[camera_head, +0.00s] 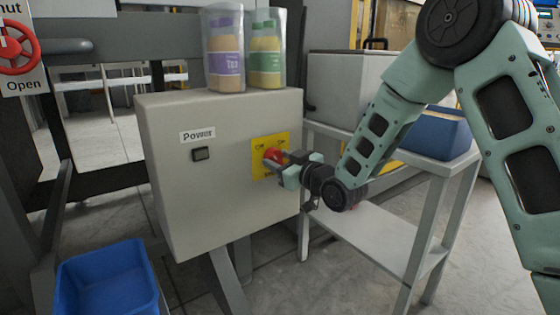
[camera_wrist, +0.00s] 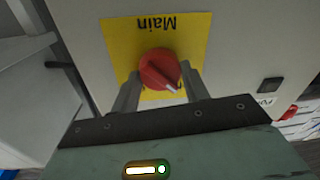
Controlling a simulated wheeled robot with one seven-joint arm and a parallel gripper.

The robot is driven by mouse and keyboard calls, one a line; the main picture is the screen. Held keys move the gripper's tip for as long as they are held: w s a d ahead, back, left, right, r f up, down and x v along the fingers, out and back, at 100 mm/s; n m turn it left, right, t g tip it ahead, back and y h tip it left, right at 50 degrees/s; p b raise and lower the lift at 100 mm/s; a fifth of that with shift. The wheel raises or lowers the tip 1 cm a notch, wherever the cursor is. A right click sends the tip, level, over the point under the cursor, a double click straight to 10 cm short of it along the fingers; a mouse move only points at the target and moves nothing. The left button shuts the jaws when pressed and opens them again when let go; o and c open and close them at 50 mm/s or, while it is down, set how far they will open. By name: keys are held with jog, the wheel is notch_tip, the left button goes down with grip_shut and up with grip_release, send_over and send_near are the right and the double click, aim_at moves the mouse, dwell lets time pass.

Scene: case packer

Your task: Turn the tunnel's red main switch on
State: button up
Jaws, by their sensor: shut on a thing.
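The red main switch (camera_head: 273,155) is a round knob on a yellow plate (camera_head: 262,172) on the front of the grey control box (camera_head: 215,220). In the wrist view the knob (camera_wrist: 158,68) shows upside down, with the word "Main" on its plate (camera_wrist: 195,30). A white mark on the knob points to the lower right there. My gripper (camera_head: 277,163) reaches in from the right. In the wrist view my gripper (camera_wrist: 162,84) has one finger on each side of the knob and is shut on it. The fingers partly hide the plate.
A black button (camera_head: 201,154) under a "Power" label sits left on the same box. Two product pouches (camera_head: 245,55) stand on the box. A blue bin (camera_head: 108,280) is at the lower left. A side table (camera_head: 345,238) with a dark blue bin (camera_head: 435,130) stands to the right.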

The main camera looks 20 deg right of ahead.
jog(key=shift+m, duration=0.3)
jog(key=m, duration=0.4)
jog(key=shift+p, duration=0.4)
jog(key=m+p, duration=0.1)
jog(key=m, duration=0.3)
jog(key=shift+m+t, duration=0.4)
jog(key=m+p, duration=0.2)
jog(key=m, duration=0.2)
jog(key=shift+m+h, duration=0.3)
jog(key=m, duration=0.2)
jog(key=m+p, duration=0.1)
jog(key=m, duration=0.1)
jog(key=shift+f+m+t+h, duration=0.15)
jog(key=shift+m+t+h, duration=0.15)
jog(key=shift+p, duration=0.3)
jog(key=o, duration=1)
